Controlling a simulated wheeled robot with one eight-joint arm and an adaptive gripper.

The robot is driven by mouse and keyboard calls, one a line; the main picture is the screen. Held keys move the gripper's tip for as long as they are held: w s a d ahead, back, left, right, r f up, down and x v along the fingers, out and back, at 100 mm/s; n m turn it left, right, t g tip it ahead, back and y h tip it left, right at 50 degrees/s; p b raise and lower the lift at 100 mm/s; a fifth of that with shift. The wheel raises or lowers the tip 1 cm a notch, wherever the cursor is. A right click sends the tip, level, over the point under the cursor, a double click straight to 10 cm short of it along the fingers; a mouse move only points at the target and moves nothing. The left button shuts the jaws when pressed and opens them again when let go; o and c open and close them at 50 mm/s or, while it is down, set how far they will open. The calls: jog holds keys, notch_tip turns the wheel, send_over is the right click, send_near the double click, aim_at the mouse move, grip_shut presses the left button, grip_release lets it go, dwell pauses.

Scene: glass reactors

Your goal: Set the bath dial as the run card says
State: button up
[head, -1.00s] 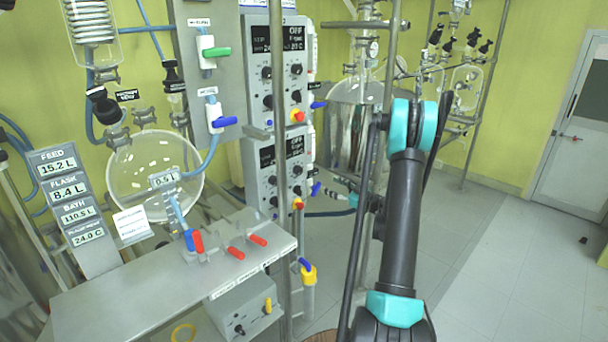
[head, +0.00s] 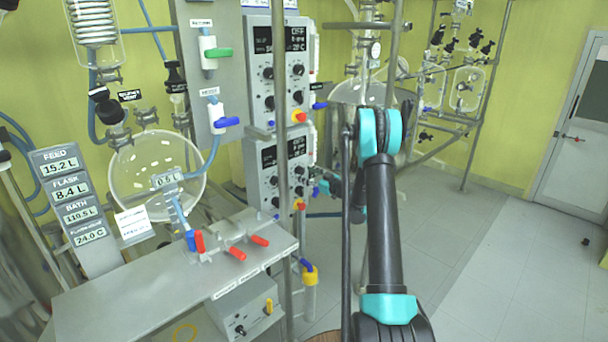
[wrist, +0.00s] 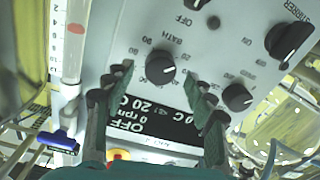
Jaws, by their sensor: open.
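The bath dial (wrist: 160,68) is a black round knob with a white pointer line, on a pale panel marked BATH with a number scale, in the wrist view. My gripper (wrist: 158,84) is open, its two fingers on either side of the dial; I cannot tell whether they touch it. A dark display (wrist: 150,122) beside the dial reads OFF, 0 rpm and 20 C, upside down. In the head view my gripper (head: 328,186) is close to the lower control box (head: 268,185). A white card (head: 133,222) stands on the left; its writing is too small to read.
Other black knobs (wrist: 237,97) and (wrist: 282,42) sit near the bath dial. An upper control box (head: 262,75) is above the lower one. A metal post (head: 283,150) stands in front of both. A grey bench (head: 150,285) with red and blue valve handles is at left.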

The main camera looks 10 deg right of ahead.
jog(key=shift+x, duration=0.9)
jog(key=c, duration=1.2)
jog(key=shift+o, duration=0.2)
